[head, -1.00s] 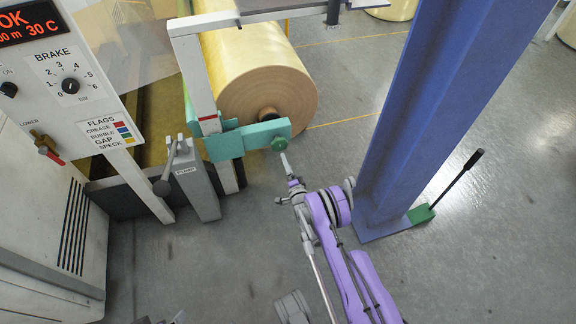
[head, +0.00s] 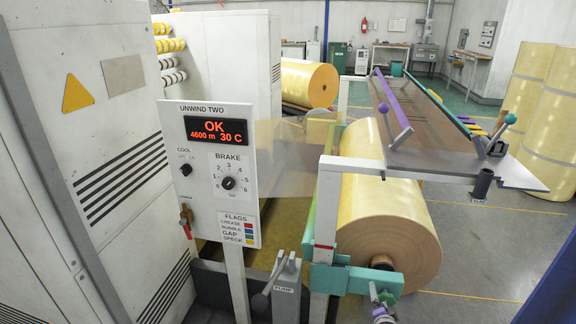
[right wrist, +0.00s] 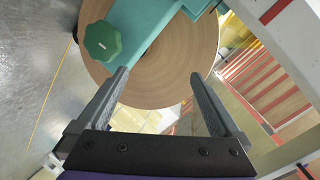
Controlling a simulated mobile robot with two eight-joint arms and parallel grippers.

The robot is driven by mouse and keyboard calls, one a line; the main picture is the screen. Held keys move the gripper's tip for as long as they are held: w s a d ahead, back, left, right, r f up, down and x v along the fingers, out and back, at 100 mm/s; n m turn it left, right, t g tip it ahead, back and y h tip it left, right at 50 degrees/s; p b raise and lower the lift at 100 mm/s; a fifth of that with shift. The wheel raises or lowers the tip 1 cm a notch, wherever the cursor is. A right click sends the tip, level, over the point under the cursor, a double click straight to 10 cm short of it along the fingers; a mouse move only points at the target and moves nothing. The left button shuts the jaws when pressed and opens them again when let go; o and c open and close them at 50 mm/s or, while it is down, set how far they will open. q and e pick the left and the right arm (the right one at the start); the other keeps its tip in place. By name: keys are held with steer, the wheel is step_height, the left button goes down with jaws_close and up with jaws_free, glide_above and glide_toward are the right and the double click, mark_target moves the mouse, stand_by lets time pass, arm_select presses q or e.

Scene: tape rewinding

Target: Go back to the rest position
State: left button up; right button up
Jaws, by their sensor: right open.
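My right gripper (right wrist: 160,103) is open and empty in the right wrist view, with its two dark fingers apart. Beyond the fingers is a green knob (right wrist: 103,41) on a teal bracket (right wrist: 150,22), in front of the round end of a yellow roll (right wrist: 185,65). The fingers do not appear to touch the knob. My left gripper is out of view.
A control panel (head: 210,150) reading OK, 4600 m and 30 C stands at the left beside white cabinets (head: 80,100). A grey pump lever stand (head: 286,295) is at the bottom. A splicing table (head: 430,140) stands above the roll. Open floor (head: 480,255) lies to the right.

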steer(key=s+a+r+n+g+y, duration=0.1)
steer(key=s+a+r+n+g, duration=0.25)
steer(key=s+r, duration=0.45)
steer(key=s+a+r+n+g+y, duration=0.1)
steer(key=s+a+r+n+g, duration=0.15)
steer(key=s+a+r, duration=0.5)
steer(key=s+a+f+n+g, duration=0.15)
steer(key=s+n+g, duration=0.4)
steer(key=s, duration=2.15)
arm_select(q)
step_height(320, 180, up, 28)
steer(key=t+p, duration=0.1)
steer(key=p, duration=2.4)
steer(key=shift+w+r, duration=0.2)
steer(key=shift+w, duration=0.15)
arm_select(e)
step_height(320, 180, up, 28)
steer(key=n+t, duration=0.1)
steer(key=t, duration=0.1)
steer(key=shift+a+r+n+t+y, duration=0.2)
steer(key=shift+a+n+t+y, duration=0.1)
steer(key=shift+a+n+t, duration=0.05)
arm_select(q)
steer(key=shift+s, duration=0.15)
arm_select(e)
steer(key=shift+s, duration=0.15)
